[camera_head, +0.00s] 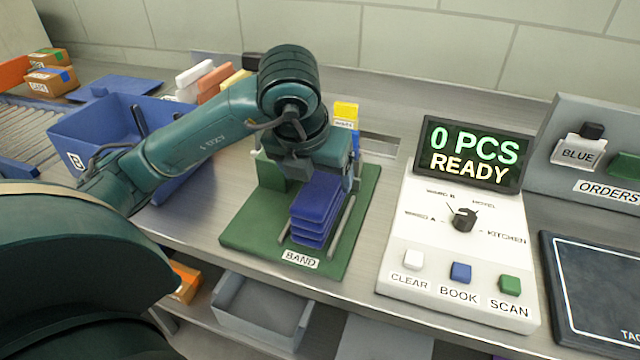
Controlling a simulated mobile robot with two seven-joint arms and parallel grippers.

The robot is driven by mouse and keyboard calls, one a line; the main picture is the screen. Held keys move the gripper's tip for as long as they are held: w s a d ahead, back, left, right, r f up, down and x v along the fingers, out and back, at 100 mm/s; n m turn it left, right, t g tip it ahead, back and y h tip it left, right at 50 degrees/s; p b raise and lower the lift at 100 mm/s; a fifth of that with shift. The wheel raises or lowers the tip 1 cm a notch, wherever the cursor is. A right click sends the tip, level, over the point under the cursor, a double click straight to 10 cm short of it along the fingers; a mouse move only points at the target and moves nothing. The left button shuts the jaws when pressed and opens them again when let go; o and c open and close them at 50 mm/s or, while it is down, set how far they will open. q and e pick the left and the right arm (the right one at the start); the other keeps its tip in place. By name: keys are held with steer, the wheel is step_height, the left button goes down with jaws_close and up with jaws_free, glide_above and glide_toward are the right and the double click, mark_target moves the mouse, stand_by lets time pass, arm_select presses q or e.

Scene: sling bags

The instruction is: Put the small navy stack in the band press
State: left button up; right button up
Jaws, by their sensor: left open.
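The gripper hides the back of the stack and part of the press. I cannot tell whether a finger touches the stack. My right gripper is not in view.
A white console (460,250) with a dial and buttons stands to the right; its screen (474,153) reads "0 PCS READY". A blue bin (95,130) stands at left beyond my arm. A dark pad (600,290) lies at far right. A grey drawer (262,310) is below the counter.

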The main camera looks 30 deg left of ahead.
arm_select(q)
steer(key=p+v, duration=0.1)
steer(key=v, duration=0.4)
steer(key=shift+w, duration=0.15)
steer(key=shift+s+r, duration=0.25)
steer(key=shift+r, duration=0.1)
